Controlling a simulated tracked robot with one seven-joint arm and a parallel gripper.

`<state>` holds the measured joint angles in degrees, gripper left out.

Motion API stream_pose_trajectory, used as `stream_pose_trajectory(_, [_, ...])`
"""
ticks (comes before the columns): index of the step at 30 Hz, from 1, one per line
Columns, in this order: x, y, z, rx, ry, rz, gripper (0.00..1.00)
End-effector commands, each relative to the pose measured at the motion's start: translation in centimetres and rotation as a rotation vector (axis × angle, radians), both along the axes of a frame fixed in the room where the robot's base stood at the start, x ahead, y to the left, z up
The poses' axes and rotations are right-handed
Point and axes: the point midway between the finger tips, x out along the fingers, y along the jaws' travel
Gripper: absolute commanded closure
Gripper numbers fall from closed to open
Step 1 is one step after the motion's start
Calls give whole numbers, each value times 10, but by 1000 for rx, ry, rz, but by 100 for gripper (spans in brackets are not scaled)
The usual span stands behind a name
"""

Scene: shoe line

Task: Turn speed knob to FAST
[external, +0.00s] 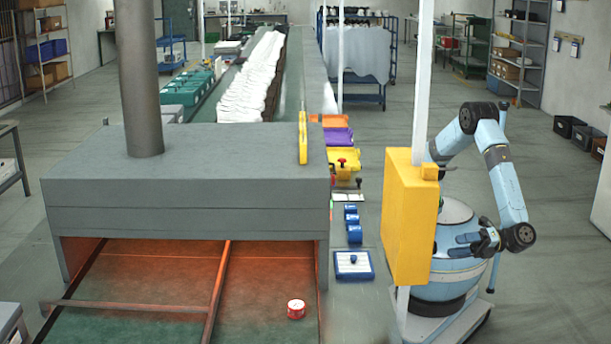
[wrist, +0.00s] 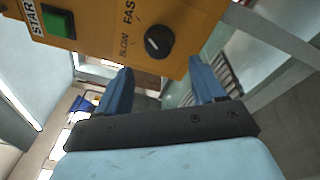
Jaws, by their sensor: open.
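The speed knob (wrist: 159,41) is a round black dial with a white pointer line. It sits on the yellow-orange control box (wrist: 100,45), close to the SLOW and FAST lettering in the wrist view. My gripper (wrist: 158,82) is open, with its two blue fingers apart and nothing between them. The knob is just beyond the fingertips, apart from them and nearer the right finger. In the external view the box (external: 408,220) hangs on a white post, and my gripper (external: 468,240) is to its right. The knob face is hidden there.
A green START button (wrist: 58,22) is on the same box, left of the knob. The white post (external: 422,80) rises beside my arm. The grey oven housing (external: 190,185) and a conveyor line lie to the left. Open floor lies to the right of my base.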

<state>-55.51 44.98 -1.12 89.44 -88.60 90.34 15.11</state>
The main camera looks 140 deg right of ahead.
Motion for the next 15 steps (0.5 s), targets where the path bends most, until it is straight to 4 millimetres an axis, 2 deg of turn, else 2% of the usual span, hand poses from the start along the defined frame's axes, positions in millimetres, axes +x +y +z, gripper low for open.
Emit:
stream_pose_trajectory(3, [18, -14, 0, 0, 1, -3, 31])
stream_pose_trajectory(9, [41, -31, 0, 1, 1, -2, 31])
stream_pose_trajectory(15, [53, -40, 0, 1, 0, 0, 31])
